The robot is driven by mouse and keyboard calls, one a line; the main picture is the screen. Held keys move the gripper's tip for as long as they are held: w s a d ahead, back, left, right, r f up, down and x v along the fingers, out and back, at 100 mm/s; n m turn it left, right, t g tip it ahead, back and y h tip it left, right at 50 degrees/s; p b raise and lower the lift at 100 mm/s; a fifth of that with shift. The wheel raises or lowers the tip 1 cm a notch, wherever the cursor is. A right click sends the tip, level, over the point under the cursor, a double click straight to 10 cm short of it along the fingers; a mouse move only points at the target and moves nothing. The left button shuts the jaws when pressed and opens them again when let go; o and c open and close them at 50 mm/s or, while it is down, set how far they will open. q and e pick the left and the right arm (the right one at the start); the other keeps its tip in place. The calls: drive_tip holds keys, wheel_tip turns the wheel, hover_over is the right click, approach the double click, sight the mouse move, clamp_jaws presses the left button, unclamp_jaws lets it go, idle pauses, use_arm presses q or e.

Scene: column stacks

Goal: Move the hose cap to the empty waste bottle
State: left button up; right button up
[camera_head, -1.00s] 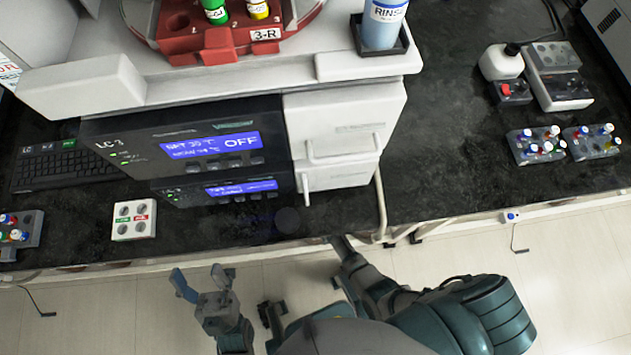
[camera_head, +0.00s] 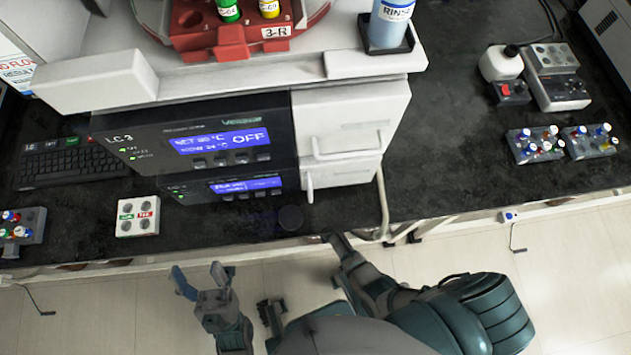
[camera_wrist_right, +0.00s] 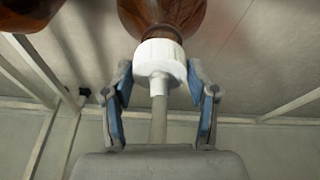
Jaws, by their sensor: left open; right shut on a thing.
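In the right wrist view, the white hose cap (camera_wrist_right: 160,62) with its pale hose (camera_wrist_right: 158,118) is at the mouth of a brown bottle (camera_wrist_right: 165,16). My right gripper (camera_wrist_right: 160,74) is shut on the cap, one finger on each side. Cap and bottle mouth look in contact; I cannot tell whether the cap is seated. A second brown bottle (camera_wrist_right: 28,14) is partly cut off at the top left. In the head view my right arm reaches under the bench edge, and its gripper and the bottles are hidden. My left gripper (camera_head: 201,276) is open and empty, below the bench's front edge.
The dark bench (camera_head: 440,165) carries the instrument stack (camera_head: 200,145), a rinse bottle (camera_head: 390,20), a keyboard (camera_head: 75,163), a small white vial block (camera_head: 138,216) and vial racks (camera_head: 535,145). A bent tube (camera_head: 384,205) runs down over the front edge. Floor in front is open.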

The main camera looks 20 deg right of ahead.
drive_tip(key=shift+d+f, duration=0.1)
drive_tip(key=shift+f, duration=0.2)
drive_tip(key=shift+f, duration=0.15)
idle(0.5)
drive_tip(key=shift+f, duration=0.4)
idle(0.3)
drive_tip(key=o, duration=1.2)
drive_tip(key=shift+a+r, duration=0.1)
drive_tip(key=shift+a, duration=0.1)
